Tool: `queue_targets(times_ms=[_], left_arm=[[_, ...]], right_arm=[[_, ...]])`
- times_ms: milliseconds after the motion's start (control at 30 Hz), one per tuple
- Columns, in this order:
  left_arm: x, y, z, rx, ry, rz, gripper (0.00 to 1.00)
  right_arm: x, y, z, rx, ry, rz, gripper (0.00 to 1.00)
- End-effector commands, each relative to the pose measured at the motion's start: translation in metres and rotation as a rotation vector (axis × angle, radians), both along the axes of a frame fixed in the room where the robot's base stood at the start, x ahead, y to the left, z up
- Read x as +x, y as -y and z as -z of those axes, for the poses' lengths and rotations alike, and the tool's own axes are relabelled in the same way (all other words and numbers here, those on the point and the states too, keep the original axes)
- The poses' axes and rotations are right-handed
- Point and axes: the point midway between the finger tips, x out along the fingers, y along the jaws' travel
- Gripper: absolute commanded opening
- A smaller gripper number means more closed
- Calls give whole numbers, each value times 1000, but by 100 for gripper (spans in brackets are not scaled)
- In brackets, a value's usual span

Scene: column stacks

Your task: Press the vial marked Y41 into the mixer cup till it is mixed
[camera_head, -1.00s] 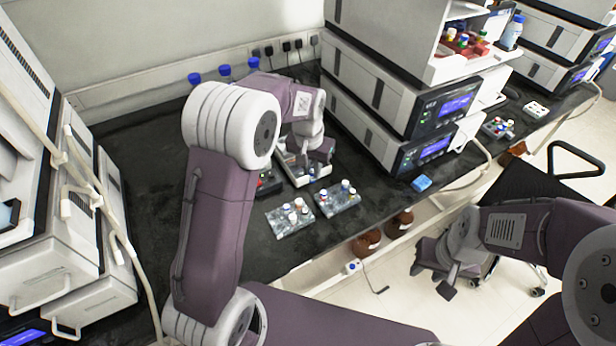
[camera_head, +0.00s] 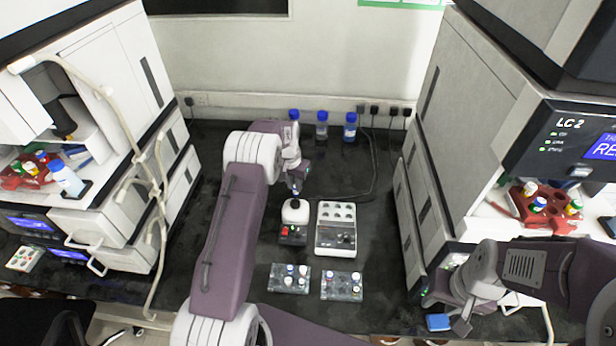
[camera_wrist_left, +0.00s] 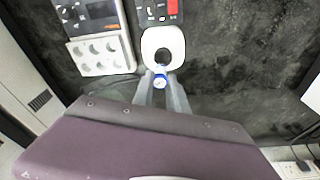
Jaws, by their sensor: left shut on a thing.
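My left gripper (camera_head: 296,188) points down just behind and above the mixer (camera_head: 294,212), a white-topped unit with a dark front and red button. In the left wrist view the gripper (camera_wrist_left: 161,88) is shut on a blue-capped vial (camera_wrist_left: 160,79). The vial is at the near edge of the mixer's white top, beside the dark round cup opening (camera_wrist_left: 163,56). The mark on the cap is too small to read, and the vial's lower part is hidden. My right gripper (camera_head: 455,314) is at the lower right, away from the mixer; its jaw opening is unclear.
A white block with wells (camera_head: 337,228) stands right of the mixer. Two vial racks (camera_head: 289,278) (camera_head: 342,286) lie in front. Several blue-capped bottles (camera_head: 322,126) stand at the back wall. Instrument stacks flank the bench. A blue block (camera_head: 438,322) lies near the right gripper.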

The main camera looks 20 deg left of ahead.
Motion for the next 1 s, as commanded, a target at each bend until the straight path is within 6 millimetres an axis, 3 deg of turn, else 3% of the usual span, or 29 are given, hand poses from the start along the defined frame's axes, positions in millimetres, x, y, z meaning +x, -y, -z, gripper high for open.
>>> queue_targets(times_ms=[267, 700, 1000], left_arm=[[-1, -4, 2, 0, 0, -8, 0], [-1, -3, 37, 0, 1, -7, 0], [-1, -3, 37, 0, 1, -7, 0]], right_arm=[[0, 0, 1, 0, 0, 0, 36], [0, 0, 28, 0, 0, 0, 36], [0, 0, 27, 0, 0, 0, 36]])
